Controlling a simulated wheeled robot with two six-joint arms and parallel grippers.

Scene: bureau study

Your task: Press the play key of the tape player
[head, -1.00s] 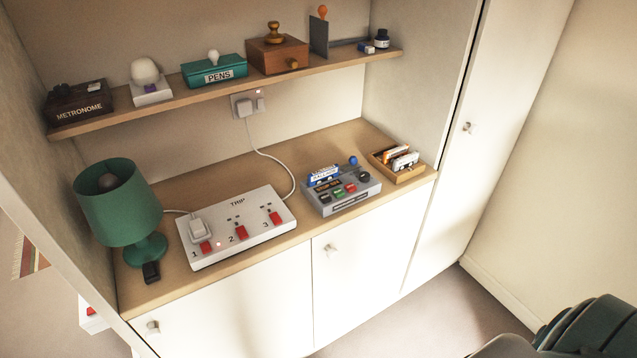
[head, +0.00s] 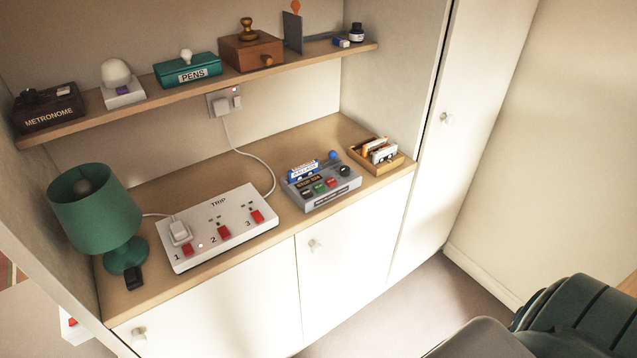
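The tape player (head: 322,189) is a grey box on the wooden counter, right of the white power strip. It has a row of small keys on its face, one green and others red or dark, and a black knob at its right. A blue-and-white cassette (head: 303,171) stands upright at its back left, and a blue ball-topped part shows at its back right. The key markings are too small to read. Neither of my grippers is in the head view.
A white power strip (head: 217,228) marked TRIP has red switches and a plug in its left socket. A green lamp (head: 95,211) stands left of it. A wooden tray of cassettes (head: 399,163) sits right of the player. A shelf (head: 210,87) runs above.

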